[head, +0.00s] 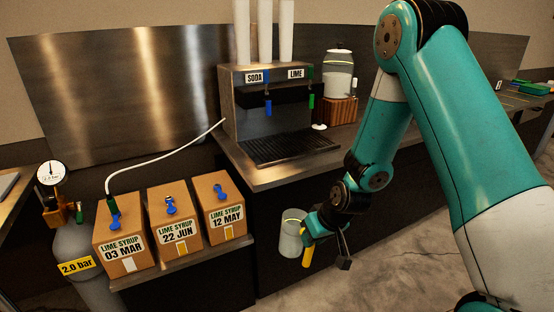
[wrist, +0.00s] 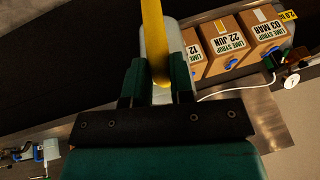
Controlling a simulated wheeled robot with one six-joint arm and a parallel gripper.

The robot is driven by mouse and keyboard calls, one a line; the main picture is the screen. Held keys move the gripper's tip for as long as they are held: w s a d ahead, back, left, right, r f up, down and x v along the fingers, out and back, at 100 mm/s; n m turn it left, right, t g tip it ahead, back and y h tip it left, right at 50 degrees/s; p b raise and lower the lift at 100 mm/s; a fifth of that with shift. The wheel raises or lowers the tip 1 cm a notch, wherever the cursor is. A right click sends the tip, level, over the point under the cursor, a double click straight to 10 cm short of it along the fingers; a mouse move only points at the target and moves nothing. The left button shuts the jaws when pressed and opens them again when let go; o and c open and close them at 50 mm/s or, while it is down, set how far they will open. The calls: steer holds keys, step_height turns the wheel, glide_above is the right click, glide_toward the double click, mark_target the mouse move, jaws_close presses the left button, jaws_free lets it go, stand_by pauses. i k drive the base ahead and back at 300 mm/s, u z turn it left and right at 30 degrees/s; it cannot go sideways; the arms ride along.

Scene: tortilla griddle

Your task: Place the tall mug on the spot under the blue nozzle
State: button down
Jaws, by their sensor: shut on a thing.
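The tall mug (head: 291,234) is pale and clear-looking with a yellow handle (head: 307,252). My gripper (head: 316,226) is shut on it and holds it in the air in front of the counter, below the counter top's level in the head view. In the wrist view the yellow handle (wrist: 153,40) stands between the fingers of my gripper (wrist: 157,84), with the pale mug body behind it. The blue nozzle (head: 268,107) hangs under the SODA label on the dispenser (head: 240,103). The dark slatted drip tray (head: 285,149) below it looks empty.
A green nozzle (head: 311,101) hangs on the dispenser's right, under LIME. A glass jar (head: 338,82) on a wooden stand and a small white item (head: 319,127) are right of the tray. Syrup boxes (head: 174,240) and a gas cylinder (head: 78,245) stand left. The counter edge (head: 262,184) lies behind the mug.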

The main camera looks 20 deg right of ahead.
mark_target(271, 151)
steer(key=u, duration=0.7)
steer(key=i, duration=1.45)
steer(key=z, duration=0.7)
